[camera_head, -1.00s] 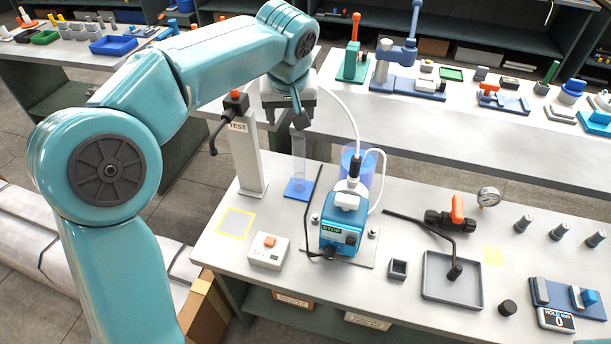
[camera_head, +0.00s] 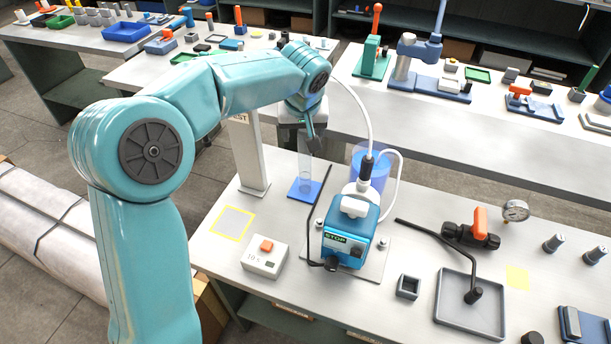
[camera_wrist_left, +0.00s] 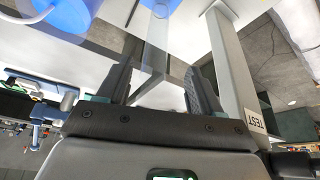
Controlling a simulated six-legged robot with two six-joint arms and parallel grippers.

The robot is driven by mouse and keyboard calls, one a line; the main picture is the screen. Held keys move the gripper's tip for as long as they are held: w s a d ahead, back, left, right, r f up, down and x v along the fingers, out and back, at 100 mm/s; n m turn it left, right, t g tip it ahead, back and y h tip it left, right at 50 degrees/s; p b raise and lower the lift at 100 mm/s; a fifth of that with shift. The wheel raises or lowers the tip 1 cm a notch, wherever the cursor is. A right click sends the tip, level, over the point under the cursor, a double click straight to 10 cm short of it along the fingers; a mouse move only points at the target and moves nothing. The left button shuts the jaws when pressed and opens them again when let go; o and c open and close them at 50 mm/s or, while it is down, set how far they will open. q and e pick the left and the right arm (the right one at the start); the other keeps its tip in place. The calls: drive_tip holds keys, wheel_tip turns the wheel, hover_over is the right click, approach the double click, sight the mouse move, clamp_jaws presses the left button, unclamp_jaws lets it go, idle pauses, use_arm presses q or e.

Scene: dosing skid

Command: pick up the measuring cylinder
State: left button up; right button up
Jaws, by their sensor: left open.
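The measuring cylinder (camera_head: 304,168) is a clear, upright tube on a square blue base (camera_head: 296,189), at the back of the near bench. My left gripper (camera_head: 312,134) is open at the tube's upper end, with its fingers pointing down. In the left wrist view the clear tube (camera_wrist_left: 157,42) shows in the gap between the two dark fingers (camera_wrist_left: 162,85), with its blue foot at the top edge. I cannot tell whether a finger touches it. My right gripper is in neither view.
A grey post (camera_head: 249,155) stands close left of the cylinder; its TEST label (camera_wrist_left: 256,121) shows in the wrist view. A blue pump (camera_head: 350,232) with white hoses and a blue container (camera_head: 378,175) stand to the right. A push-button box (camera_head: 265,257) sits in front.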

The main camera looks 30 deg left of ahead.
use_arm(q)
drive_tip(key=shift+w+f, duration=0.15)
drive_tip(key=shift+f, duration=0.45)
hover_over(305, 164)
drive_tip(key=x, duration=0.4)
drive_tip(key=shift+s+d+f+p, duration=0.25)
drive_tip(key=shift+f+p, duration=0.05)
drive_tip(key=shift+f, duration=0.25)
clamp_jaws()
